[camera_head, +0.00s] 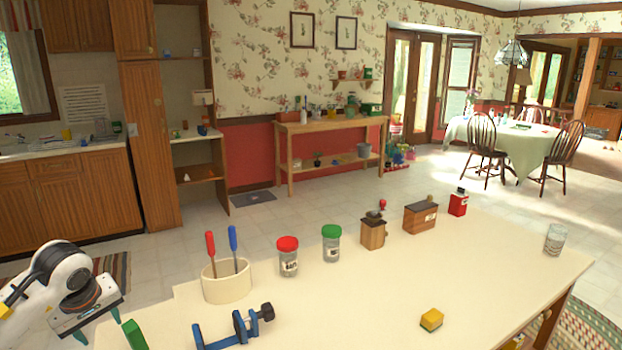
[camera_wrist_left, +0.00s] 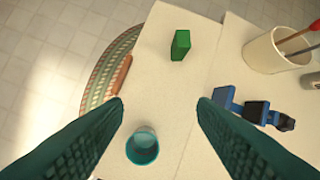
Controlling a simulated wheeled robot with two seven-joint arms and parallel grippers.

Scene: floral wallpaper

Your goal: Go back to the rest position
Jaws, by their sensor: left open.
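My left arm comes in at the lower left of the head view, its left gripper (camera_head: 88,318) beside the table's left end. In the left wrist view the two dark green fingers of the left gripper (camera_wrist_left: 160,104) are wide apart with nothing between them. They are above the cream table (camera_wrist_left: 205,50). A teal cup (camera_wrist_left: 143,147) stands below, between the fingers in the picture. A green block (camera_wrist_left: 180,45) lies farther off and also shows at the head view's bottom edge (camera_head: 134,335). My right gripper is not in view.
A blue clamp (camera_head: 238,330) lies near the cream crock (camera_head: 227,287) with red and blue handles. A red-lidded jar (camera_head: 288,258), a green-lidded jar (camera_head: 331,244), wooden boxes (camera_head: 420,217) and a red tin (camera_head: 458,204) line the far edge. A yellow block (camera_head: 431,319) sits at front.

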